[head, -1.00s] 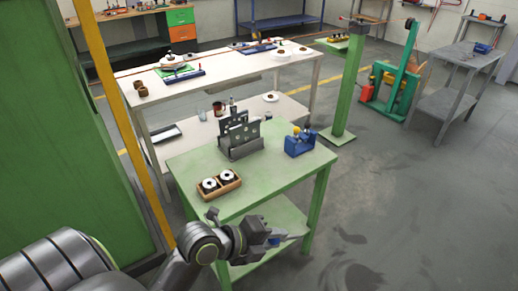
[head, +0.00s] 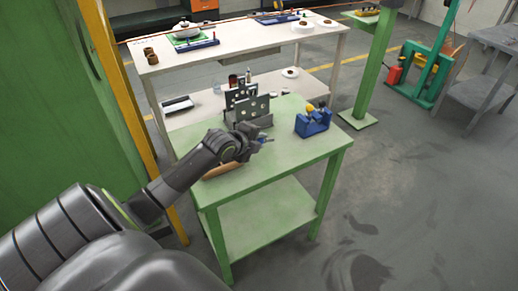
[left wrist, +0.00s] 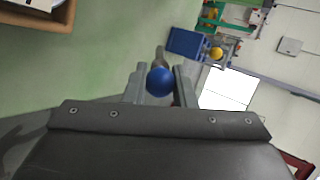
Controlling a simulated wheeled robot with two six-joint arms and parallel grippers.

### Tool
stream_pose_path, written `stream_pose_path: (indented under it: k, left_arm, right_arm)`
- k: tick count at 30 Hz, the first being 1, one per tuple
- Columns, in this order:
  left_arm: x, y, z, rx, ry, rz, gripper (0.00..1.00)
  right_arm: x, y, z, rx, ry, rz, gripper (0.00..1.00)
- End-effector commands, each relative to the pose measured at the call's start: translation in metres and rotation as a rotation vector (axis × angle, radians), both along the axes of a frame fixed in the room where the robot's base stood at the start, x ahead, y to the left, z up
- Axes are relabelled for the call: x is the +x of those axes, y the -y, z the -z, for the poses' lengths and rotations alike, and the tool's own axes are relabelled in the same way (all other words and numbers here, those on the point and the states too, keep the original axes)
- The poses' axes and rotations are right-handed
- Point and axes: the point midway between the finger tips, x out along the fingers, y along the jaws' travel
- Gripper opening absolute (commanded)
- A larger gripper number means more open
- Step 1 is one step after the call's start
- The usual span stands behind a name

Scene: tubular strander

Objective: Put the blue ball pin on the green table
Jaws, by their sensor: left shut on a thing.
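The blue ball pin (left wrist: 160,82) is between the fingers of my left gripper (left wrist: 160,92) in the left wrist view, its round blue head toward the camera and a grey shank beyond it. In the head view my left gripper (head: 262,140) is shut on it, above the green table (head: 285,163). The pin is too small there to make out clearly. The table's green top shows bare to the right of and in front of the gripper. My right gripper is not in view.
On the green table stand a grey bracket with holes (head: 253,107), a blue holder with a yellow ball (head: 313,122), and a wooden tray (head: 222,169) partly hidden by my arm. A long white table (head: 240,42) stands behind. A green post (head: 376,65) rises at right.

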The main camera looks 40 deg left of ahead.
Motion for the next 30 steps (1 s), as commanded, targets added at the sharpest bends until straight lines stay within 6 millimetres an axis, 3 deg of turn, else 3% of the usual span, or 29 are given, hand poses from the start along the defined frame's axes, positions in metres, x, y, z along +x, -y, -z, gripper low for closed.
stream_pose_path:
  k: [4,12,24,25,30]
  left_arm:
    - [0.0,0.001,0.016,-0.001,0.0,0.001,0.0]
    - [-0.001,0.001,0.05,-0.001,-0.001,0.001,0.0]
    - [-0.001,0.001,0.058,0.002,0.001,0.002,0.0]
    - [-0.001,0.001,0.057,0.002,0.0,0.002,0.26]
    - [-0.001,0.001,0.057,0.002,0.0,0.002,0.45]
  right_arm:
    - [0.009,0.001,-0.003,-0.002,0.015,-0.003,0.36]
    - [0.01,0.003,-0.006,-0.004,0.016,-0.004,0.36]
    - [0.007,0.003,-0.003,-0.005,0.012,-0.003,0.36]
    - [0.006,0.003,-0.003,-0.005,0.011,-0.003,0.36]
    - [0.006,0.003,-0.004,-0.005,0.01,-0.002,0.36]
